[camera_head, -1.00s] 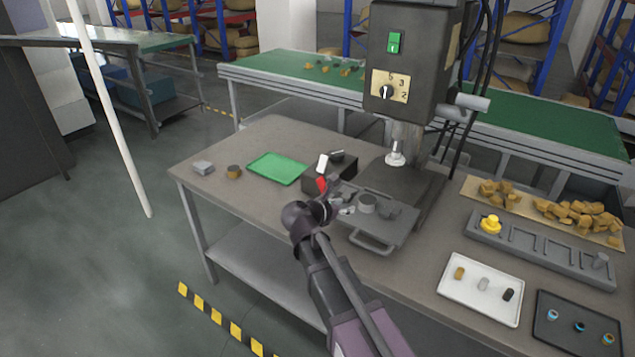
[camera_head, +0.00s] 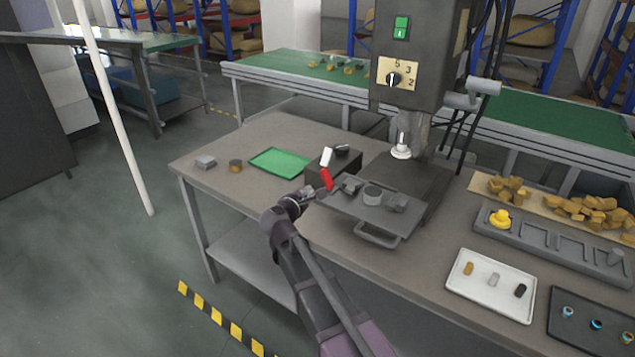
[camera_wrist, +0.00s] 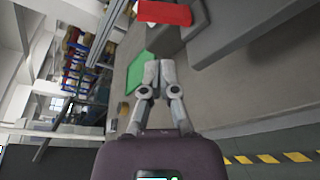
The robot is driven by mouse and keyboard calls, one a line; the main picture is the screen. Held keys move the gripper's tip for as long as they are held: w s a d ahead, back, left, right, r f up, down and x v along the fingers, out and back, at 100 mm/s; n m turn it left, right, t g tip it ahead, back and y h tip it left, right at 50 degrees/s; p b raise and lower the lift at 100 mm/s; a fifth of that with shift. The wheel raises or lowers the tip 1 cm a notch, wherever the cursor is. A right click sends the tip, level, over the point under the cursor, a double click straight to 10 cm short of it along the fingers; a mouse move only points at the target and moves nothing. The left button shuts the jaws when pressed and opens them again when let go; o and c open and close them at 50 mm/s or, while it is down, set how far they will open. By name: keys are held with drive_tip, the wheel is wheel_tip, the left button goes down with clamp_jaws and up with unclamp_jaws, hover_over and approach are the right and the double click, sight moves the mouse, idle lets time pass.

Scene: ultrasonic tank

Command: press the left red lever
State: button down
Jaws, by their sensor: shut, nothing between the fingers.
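A red lever (camera_head: 326,179) stands at the front left of the press on the grey worktable, beside a dark box (camera_head: 346,164). A white piece (camera_head: 326,157) shows just above it. The red lever also appears at the top of the wrist view (camera_wrist: 165,13). My gripper (camera_head: 306,193) is to the left of and in front of the lever, near the table's front edge, apart from it. In the wrist view its two fingers (camera_wrist: 160,62) are together and empty. I see only one red lever.
A grey fixture plate (camera_head: 340,210) with a front handle lies right of my gripper. The press head (camera_head: 420,50) hangs above. A green tray (camera_head: 279,162) lies to the left. A white tray (camera_head: 458,283) and a grey slotted rack (camera_head: 550,250) are at the right.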

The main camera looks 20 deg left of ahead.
sight(327, 179)
drive_tip(key=shift+s+a+f+m+t+y+b, duration=0.15)
drive_tip(key=shift+a+m+y, duration=0.1)
drive_tip(key=shift+a, duration=0.25)
drive_tip(key=shift+w+a+m+t+y+b, duration=0.1)
drive_tip(key=shift+a+m+y, duration=0.1)
drive_tip(key=shift+a, duration=0.35)
drive_tip(key=shift+s+a+f+m+t+y+b, duration=0.15)
drive_tip(key=shift+a+y, duration=0.1)
drive_tip(key=shift+a, duration=0.25)
drive_tip(key=shift+w, duration=0.15)
drive_tip(key=w+f+b, duration=0.2)
drive_tip(key=w, duration=0.8)
drive_tip(key=d+r+p, duration=0.1)
drive_tip(key=d, duration=0.1)
drive_tip(key=s+d+r+p, duration=0.1)
drive_tip(key=shift+s+d+r, duration=0.2)
drive_tip(key=shift+d, duration=0.2)
drive_tip(key=shift+d, duration=0.15)
